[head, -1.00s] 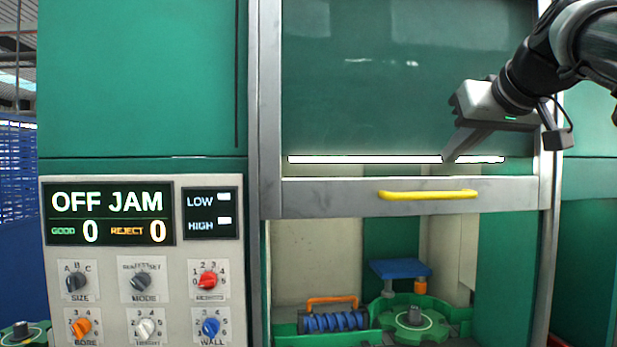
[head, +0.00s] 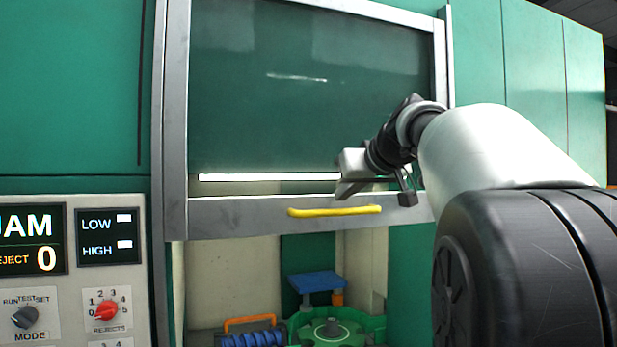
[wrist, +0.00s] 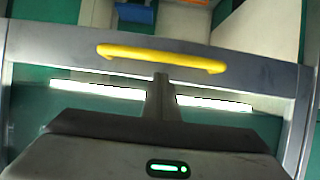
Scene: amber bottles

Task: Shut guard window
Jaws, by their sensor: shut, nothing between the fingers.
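The guard window (head: 300,110) is a dark green-tinted pane in a grey metal frame. It stands raised, with the machine's opening clear below its bottom rail (head: 240,214). A yellow handle (head: 335,211) runs across that rail; it also shows in the wrist view (wrist: 160,57). My gripper (head: 345,193) is shut and empty, in front of the lower pane just above the handle. In the wrist view my gripper's fingers (wrist: 161,80) point toward the handle and end short of it in the picture. I cannot tell whether they touch the rail.
Below the window are a green rotary fixture (head: 328,332), a blue block (head: 317,282) and a blue roller (head: 250,339) with an orange handle. A control panel (head: 60,290) with knobs and a JAM display is at left. My arm fills the right side.

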